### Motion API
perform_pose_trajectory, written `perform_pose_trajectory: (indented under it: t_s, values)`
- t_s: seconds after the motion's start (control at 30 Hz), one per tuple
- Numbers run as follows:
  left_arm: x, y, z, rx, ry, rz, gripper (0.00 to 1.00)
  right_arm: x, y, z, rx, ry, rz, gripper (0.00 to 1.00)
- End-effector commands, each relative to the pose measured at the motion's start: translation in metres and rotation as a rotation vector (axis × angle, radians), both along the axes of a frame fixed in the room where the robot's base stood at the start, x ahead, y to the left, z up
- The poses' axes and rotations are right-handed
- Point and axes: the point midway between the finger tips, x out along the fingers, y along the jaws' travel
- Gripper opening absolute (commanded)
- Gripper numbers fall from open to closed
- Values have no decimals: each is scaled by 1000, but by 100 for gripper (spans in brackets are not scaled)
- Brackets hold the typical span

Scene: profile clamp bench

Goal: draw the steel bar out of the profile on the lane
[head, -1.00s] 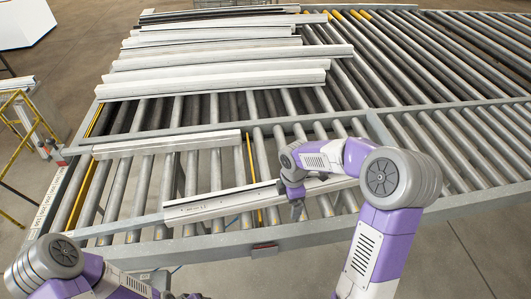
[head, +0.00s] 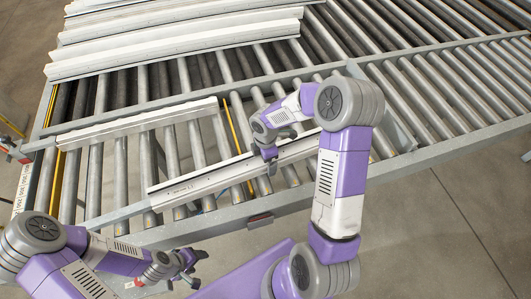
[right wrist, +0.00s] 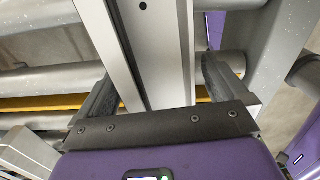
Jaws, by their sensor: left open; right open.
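A long pale profile (head: 195,183) lies aslant on the rollers near the front rail in the head view. My right gripper (head: 270,167) is over it, partway along. In the right wrist view the open fingers of my right gripper (right wrist: 160,85) stand either side of the profile (right wrist: 150,45), with gaps; I cannot tell that either touches it. The steel bar cannot be told apart from the profile; my right arm covers part of the far end. My left gripper (head: 193,268) is open and empty, in front of the rail and apart from the profile.
A second pale profile (head: 140,124) lies behind, on the same rollers. Several long profiles (head: 175,45) lie on the roller table at the back left. The front rail (head: 225,216) carries a small dark reddish block (head: 260,220). Rollers at the right are bare.

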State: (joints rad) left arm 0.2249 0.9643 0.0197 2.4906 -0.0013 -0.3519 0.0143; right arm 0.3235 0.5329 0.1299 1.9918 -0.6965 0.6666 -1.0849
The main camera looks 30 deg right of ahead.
Motion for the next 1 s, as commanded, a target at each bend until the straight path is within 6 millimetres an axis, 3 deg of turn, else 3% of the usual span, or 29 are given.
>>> perform_pose_trajectory:
  t_s: [0.27,0.9,1.0]
  values:
    - [0,0,0,0,0,0,62,0,0,-2,0,-1,0,100]
    - [0,0,0,0,0,0,62,0,0,-1,0,-1,0,3]
    - [0,0,0,0,0,0,62,0,0,-1,0,-1,0,3]
